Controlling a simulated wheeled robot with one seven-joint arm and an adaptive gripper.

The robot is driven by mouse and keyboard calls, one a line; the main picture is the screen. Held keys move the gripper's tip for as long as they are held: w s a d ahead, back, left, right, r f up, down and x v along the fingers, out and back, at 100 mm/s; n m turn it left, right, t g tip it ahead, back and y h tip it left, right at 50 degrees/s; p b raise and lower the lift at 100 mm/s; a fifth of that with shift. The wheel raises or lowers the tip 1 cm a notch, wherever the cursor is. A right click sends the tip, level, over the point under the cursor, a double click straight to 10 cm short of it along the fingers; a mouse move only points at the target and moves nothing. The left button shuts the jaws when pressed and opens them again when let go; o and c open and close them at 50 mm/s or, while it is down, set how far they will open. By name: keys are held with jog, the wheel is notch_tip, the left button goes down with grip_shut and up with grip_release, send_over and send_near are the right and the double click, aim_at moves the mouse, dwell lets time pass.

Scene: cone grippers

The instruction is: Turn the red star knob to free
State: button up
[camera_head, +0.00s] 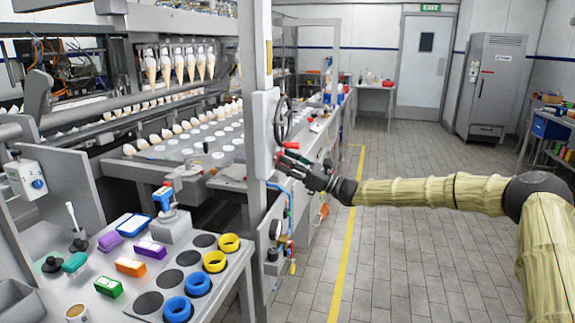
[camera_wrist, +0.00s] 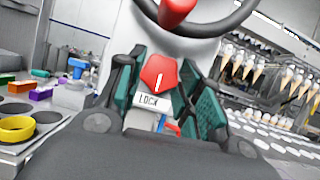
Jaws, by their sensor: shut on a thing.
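The red star knob (camera_wrist: 160,75) is in the middle of the wrist view, on the light grey machine post, with a short white line on its face. A white plate reading LOCK (camera_wrist: 150,102) is just below it. My gripper (camera_wrist: 163,88) has its green-padded fingers to the left and right of the knob and is shut on it. In the head view my gripper (camera_head: 287,164) is at the post, below the handwheel, and its fingers hide the knob there. I cannot see a FREE mark.
A dark handwheel (camera_head: 283,121) with a red handle (camera_wrist: 176,10) is just above the knob. Cones hang in the machine (camera_head: 180,64) to the left. A bench (camera_head: 225,268) with coloured blocks and rings is at front left. The tiled floor (camera_head: 400,250) at right is open.

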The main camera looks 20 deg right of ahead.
jog(key=shift+w+d+r+n+g+h+b, duration=0.15)
jog(key=shift+n+g+b, duration=1.25)
jog(key=shift+n+b, duration=1.5)
jog(key=shift+w+r+n+g+h+b, duration=0.15)
jog(key=shift+n+g+b, duration=1.35)
jog(key=shift+n, duration=2.75)
jog(key=shift+w+d+r+n+g+h+b, duration=0.15)
jog(key=shift+n+g+b, duration=1.15)
jog(key=shift+n+b, duration=1.65)
jog(key=shift+s+n+p, duration=0.1)
jog(key=shift+n+p, duration=0.55)
jog(key=shift+n, duration=0.15)
jog(key=o, duration=1)
jog(key=shift+a, duration=0.1)
jog(key=shift+o, duration=0.2)
jog(key=v, duration=0.8)
